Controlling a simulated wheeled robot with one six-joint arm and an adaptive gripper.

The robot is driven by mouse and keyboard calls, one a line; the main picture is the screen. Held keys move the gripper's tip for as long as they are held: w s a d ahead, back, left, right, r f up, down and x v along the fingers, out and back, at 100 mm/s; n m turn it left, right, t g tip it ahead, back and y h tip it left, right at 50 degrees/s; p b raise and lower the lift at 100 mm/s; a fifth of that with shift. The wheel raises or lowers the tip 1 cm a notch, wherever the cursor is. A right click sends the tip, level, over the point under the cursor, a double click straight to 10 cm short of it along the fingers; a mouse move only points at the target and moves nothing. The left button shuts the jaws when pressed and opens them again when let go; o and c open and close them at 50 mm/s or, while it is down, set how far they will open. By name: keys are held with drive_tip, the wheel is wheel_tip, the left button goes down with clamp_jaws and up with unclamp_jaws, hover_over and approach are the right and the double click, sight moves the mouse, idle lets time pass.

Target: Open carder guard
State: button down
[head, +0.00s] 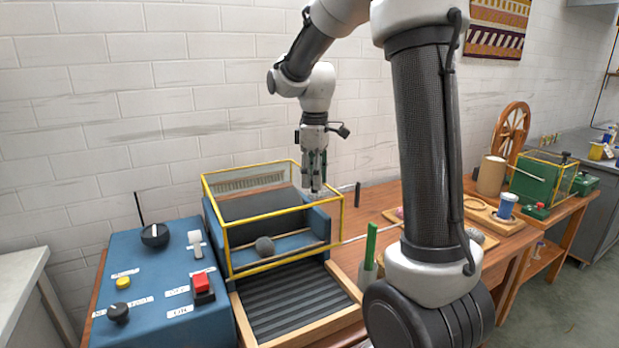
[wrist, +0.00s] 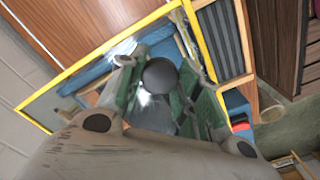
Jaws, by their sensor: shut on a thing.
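The carder guard (head: 343,220) is a see-through box with a yellow frame over the blue carder (head: 220,222). It looks closed down over the drum. Its yellow bars also show in the wrist view (wrist: 100,58). My gripper (head: 317,188) points down at the guard's right rear side. In the wrist view my gripper (wrist: 160,100) has its green-edged fingers around a small grey thing, mostly hidden between them.
A slatted feed tray (head: 292,300) lies in front of the guard. A blue control box (head: 155,285) with a red switch (head: 202,288) stands at the left. A green upright stick (head: 370,245) stands at the right. The white brick wall is close behind.

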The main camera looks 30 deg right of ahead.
drive_tip(key=d, duration=2.8)
drive_tip(key=c, duration=1)
unclamp_jaws()
wheel_tip(320, 180, up, 12)
drive_tip(key=shift+r, duration=0.1)
